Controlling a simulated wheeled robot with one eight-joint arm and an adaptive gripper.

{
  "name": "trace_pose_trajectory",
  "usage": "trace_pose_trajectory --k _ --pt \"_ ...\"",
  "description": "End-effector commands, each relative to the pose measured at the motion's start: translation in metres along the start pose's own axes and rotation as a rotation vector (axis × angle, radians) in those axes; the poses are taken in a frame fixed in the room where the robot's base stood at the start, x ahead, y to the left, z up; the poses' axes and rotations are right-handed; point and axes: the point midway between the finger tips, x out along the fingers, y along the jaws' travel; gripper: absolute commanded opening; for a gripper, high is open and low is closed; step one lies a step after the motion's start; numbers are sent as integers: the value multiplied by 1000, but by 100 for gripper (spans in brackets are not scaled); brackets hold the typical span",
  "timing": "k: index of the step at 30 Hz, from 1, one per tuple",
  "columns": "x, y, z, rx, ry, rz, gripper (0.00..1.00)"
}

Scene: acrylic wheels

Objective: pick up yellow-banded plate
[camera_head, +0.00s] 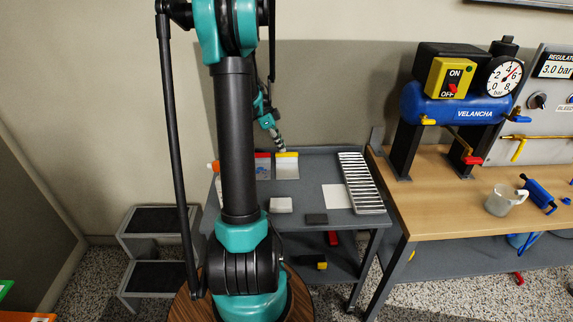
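The yellow-banded plate (287,168) is a pale plate with a yellow strip along its top edge. It is at the back of the grey table, just right of my arm's dark column. My gripper (281,147) points down at the yellow strip, right at or just above it. It is small here, so I cannot tell whether its fingers touch the plate or are open or shut. A red-banded plate (263,169) is directly left of the yellow one, partly hidden by my arm.
A wooden bench (430,190) with a blue compressor (455,106) and clear jug (505,199) adjoins at right. Steps (158,219) stand left.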

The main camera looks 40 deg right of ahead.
Motion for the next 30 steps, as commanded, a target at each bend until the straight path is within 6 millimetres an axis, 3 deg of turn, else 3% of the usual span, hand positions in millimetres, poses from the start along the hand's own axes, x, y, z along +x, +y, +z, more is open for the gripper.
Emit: trace_pose_trajectory --k 8,18,26,30 --pt "20 0 0 1 0 0 17" --pt "62 -2 0 0 0 -1 17" --pt "64 -2 0 0 0 -1 17" --pt "64 -2 1 0 0 -1 1"
